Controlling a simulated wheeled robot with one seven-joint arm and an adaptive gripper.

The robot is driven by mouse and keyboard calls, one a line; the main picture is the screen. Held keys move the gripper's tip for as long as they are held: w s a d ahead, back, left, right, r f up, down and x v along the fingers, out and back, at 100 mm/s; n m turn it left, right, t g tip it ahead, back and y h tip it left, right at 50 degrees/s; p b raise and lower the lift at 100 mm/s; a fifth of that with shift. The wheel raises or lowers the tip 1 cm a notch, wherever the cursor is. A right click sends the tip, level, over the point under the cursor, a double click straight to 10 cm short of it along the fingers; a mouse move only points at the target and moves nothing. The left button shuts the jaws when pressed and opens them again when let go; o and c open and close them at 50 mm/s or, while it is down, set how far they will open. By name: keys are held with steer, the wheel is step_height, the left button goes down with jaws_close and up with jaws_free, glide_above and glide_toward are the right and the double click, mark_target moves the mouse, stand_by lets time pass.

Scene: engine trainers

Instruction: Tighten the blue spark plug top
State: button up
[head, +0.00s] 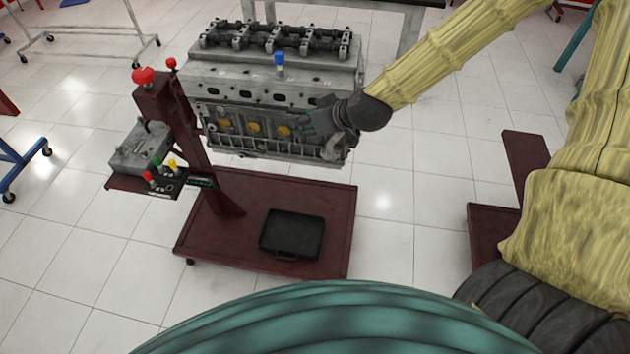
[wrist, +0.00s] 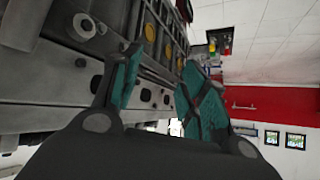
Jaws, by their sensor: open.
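The blue spark plug top (head: 280,58) stands upright on the top front edge of the grey engine block (head: 225,67). A metal shaft shows below its blue cap. My gripper (head: 305,122) is at the front right face of the engine, below and slightly right of the blue top, and apart from it. In the wrist view my gripper (wrist: 160,82) shows two spread teal fingers with nothing between them. The engine block (wrist: 60,100) fills the left of that view, turned sideways. I cannot make out the blue top there.
The engine hangs on a dark red stand (head: 205,160) with a red knob (head: 143,76). A small tray (head: 165,190) at left holds red, green and yellow tops. A black case (head: 292,234) lies on the stand's base.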

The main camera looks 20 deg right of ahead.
steer(key=s+f+g, duration=0.1)
steer(key=s+f, duration=0.3)
steer(key=f, duration=0.3)
steer(key=s+a+f+m+g+h+b, duration=0.1)
steer(key=s+f+g, duration=0.1)
steer(key=s+f, duration=0.2)
step_height(320, 180, down, 3)
steer(key=shift+a, duration=0.15)
stand_by(0.4)
steer(key=s+f+m+g+h+b, duration=0.1)
steer(key=s+f+g, duration=0.2)
steer(key=s+f, duration=0.8)
steer(key=s+f+m+g+h+b, duration=0.1)
steer(key=s+f+g+h+b, duration=0.1)
steer(key=s+f, duration=0.9)
steer(key=s+g, duration=0.1)
steer(key=s, duration=0.3)
steer(key=shift+s+a, duration=0.2)
steer(key=shift+s, duration=0.05)
